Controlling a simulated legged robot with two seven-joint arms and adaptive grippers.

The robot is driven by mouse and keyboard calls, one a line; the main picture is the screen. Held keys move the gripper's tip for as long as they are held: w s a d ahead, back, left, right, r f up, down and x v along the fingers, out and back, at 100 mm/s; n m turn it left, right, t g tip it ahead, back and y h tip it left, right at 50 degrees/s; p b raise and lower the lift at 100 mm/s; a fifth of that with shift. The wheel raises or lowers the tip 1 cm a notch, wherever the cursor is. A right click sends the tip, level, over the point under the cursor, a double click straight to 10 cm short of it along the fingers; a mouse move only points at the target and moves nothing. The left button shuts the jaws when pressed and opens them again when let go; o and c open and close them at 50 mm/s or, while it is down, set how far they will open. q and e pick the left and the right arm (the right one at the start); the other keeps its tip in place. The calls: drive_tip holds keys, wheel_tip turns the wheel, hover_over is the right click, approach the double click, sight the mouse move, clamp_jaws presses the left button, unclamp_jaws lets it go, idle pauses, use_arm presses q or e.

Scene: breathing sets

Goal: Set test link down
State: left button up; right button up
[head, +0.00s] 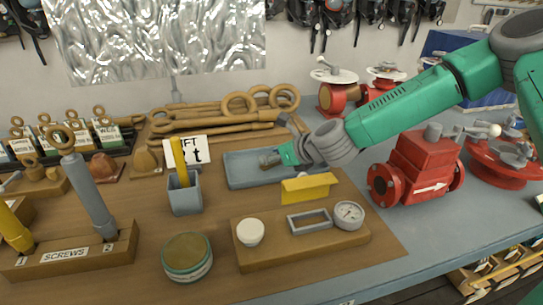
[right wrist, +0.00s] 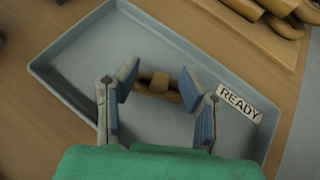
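In the head view the link (head: 268,160) shows at the tip of the right gripper (head: 276,158), inside the outline of the grey tray (head: 238,181). Whether the link touches the tray floor I cannot tell. My left gripper is not in view.
A grey cup (head: 185,196) with a yellow tool stands left of the tray. A yellow block (head: 306,188) and a wooden gauge board (head: 300,247) are in front. Brown links and bars (head: 215,120) lie behind. A red valve (head: 415,168) stands at right.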

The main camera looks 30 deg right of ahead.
drive_tip(key=shift+d, duration=0.1)
drive_tip(key=shift+s+d+r, duration=0.15)
drive_tip(key=shift+s+r, duration=0.05)
drive_tip(key=shift+s, duration=0.1)
drive_tip(key=p+v, duration=0.2)
drive_tip(key=v, duration=0.7)
drive_tip(key=shift+s+r, duration=0.2)
drive_tip(key=shift+r, duration=0.1)
drive_tip(key=shift+v, duration=0.8)
drive_tip(key=shift+f, duration=0.1)
